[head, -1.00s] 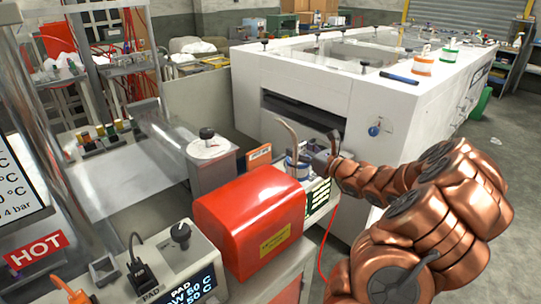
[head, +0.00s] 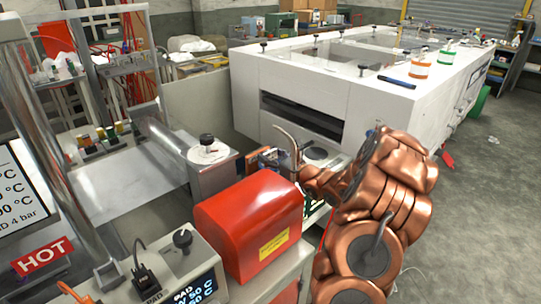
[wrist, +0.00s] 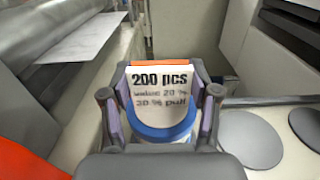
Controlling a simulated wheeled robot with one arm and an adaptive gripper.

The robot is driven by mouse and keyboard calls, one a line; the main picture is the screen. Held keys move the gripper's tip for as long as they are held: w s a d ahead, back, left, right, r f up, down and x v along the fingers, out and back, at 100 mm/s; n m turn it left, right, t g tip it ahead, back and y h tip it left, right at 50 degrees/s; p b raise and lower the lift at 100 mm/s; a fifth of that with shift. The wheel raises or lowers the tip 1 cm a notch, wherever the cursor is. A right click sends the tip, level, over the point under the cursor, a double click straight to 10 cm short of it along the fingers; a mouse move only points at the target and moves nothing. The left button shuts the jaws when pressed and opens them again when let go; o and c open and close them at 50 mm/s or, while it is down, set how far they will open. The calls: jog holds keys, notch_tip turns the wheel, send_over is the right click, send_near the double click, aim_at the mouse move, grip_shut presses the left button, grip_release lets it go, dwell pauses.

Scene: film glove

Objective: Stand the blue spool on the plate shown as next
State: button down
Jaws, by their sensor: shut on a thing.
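The blue spool (wrist: 166,136) shows in the wrist view as a blue rim around a white face printed "200 pcs". My gripper (wrist: 161,98) is shut on it, with one finger on each side. In the head view my gripper (head: 276,155) is behind the red box, left of a round grey plate (head: 316,153); the spool is small and partly hidden there. In the wrist view, a grey plate (wrist: 251,139) and another grey disc (wrist: 306,126) lie to the right of the spool, apart from it. The display by the plates is mostly hidden by the red box and my arm.
The red box (head: 248,222) stands in front of my gripper. A grey housing with a black knob (head: 207,160) is close on the left. The large white machine (head: 300,88) stands behind. A PAD controller (head: 180,272) is at the front, and a HOT sign (head: 43,254) at left.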

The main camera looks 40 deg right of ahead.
jog(key=shift+f, duration=0.25)
jog(key=shift+f, duration=0.2)
jog(key=shift+c, duration=1.3)
grip_release()
jog(key=shift+r, duration=0.2)
jog(key=shift+s+d, duration=0.1)
jog(key=shift+s, duration=0.15)
jog(key=s+d+b, duration=0.1)
jog(key=s+b, duration=0.1)
jog(key=s, duration=0.9)
jog(key=shift+s+d, duration=0.2)
jog(key=shift+d, duration=0.05)
